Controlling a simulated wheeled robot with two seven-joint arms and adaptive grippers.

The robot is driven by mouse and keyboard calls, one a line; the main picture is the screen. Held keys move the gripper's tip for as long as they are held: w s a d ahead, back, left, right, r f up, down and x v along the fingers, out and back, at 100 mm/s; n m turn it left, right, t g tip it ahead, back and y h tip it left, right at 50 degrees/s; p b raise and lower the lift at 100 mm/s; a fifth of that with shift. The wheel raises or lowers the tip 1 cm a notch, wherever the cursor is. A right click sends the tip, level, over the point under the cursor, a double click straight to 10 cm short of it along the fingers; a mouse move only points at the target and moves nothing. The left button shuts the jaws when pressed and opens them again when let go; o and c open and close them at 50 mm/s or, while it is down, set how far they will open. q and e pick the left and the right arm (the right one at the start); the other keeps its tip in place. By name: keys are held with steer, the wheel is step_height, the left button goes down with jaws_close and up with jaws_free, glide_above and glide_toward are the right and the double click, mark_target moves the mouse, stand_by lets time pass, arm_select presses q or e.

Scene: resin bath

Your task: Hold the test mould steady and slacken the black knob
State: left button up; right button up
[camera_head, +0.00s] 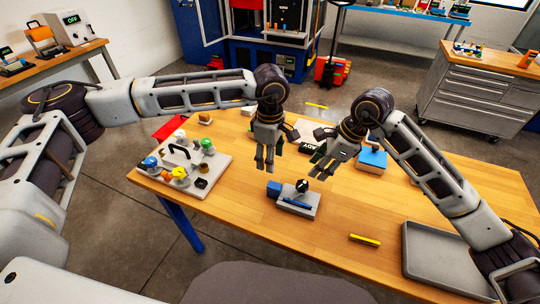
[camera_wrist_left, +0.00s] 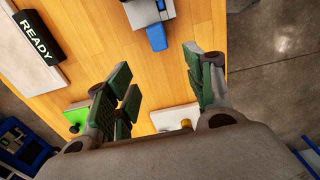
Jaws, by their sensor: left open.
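The test mould (camera_head: 296,203) is a small grey block with a blue bar along its near side and a blue block at its left end. It lies on the wooden table, and the black knob (camera_head: 302,186) stands on its top. My left gripper (camera_head: 264,171) is open and empty, pointing down above and behind the mould's left end. The left wrist view shows its spread fingers (camera_wrist_left: 160,95) with the mould (camera_wrist_left: 143,12) beyond them, apart. My right gripper (camera_head: 319,175) is above and right of the knob, its fingers apart and seemingly empty.
A plate with coloured knobs and a black handle (camera_head: 215,167) sits at the table's left. A blue-topped box (camera_head: 372,160) stands behind. The table front (camera_head: 300,240) is clear.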

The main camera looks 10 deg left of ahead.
mark_target(270, 183)
arm_select(q)
steer(key=shift+f, duration=0.15)
steer(key=shift+f, duration=6.75)
jaws_close()
